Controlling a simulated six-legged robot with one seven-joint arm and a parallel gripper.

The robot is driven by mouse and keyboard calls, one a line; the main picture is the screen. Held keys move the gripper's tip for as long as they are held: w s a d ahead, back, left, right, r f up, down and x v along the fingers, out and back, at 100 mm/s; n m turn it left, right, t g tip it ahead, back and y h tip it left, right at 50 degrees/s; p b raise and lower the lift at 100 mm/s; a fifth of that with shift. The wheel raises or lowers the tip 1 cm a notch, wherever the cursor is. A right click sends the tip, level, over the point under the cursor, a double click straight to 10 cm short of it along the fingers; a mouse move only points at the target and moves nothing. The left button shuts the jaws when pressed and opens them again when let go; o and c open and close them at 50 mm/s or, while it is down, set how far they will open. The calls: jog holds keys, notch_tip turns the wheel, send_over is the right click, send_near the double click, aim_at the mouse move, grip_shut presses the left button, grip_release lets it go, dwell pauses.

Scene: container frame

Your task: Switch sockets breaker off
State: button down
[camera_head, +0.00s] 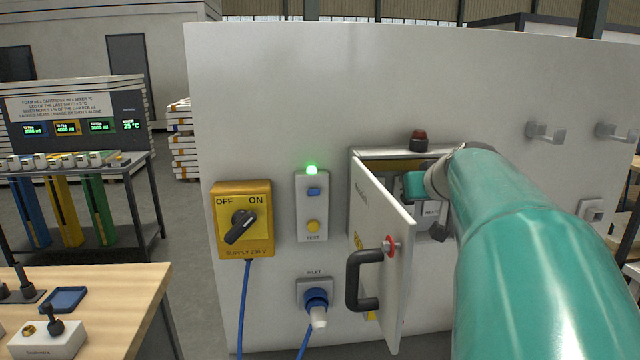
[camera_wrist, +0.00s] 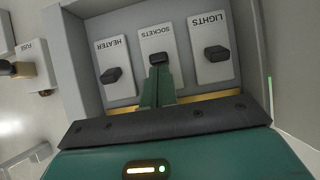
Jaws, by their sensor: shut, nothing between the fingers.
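The sockets breaker is a white plate (camera_wrist: 149,42) labelled SOCKETS, between the HEATER and LIGHTS plates; the labels read upside down in the wrist view. Its dark lever (camera_wrist: 158,58) sits right at the tips of my gripper (camera_wrist: 157,78). My gripper is shut, with nothing held, and its narrow green fingers point at the lever. I cannot tell whether they touch it. In the head view my arm reaches into the open grey breaker box (camera_head: 369,153) and hides most of the breakers.
The HEATER lever (camera_wrist: 111,75) and LIGHTS lever (camera_wrist: 217,53) flank the fingers closely. The box door (camera_head: 386,235) with a black handle (camera_head: 358,281) stands open toward me.

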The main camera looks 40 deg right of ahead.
jog(key=shift+s+a+f, duration=0.1)
jog(key=shift+f, duration=0.15)
jog(key=shift+r, duration=0.8)
jog(key=shift+s, duration=0.1)
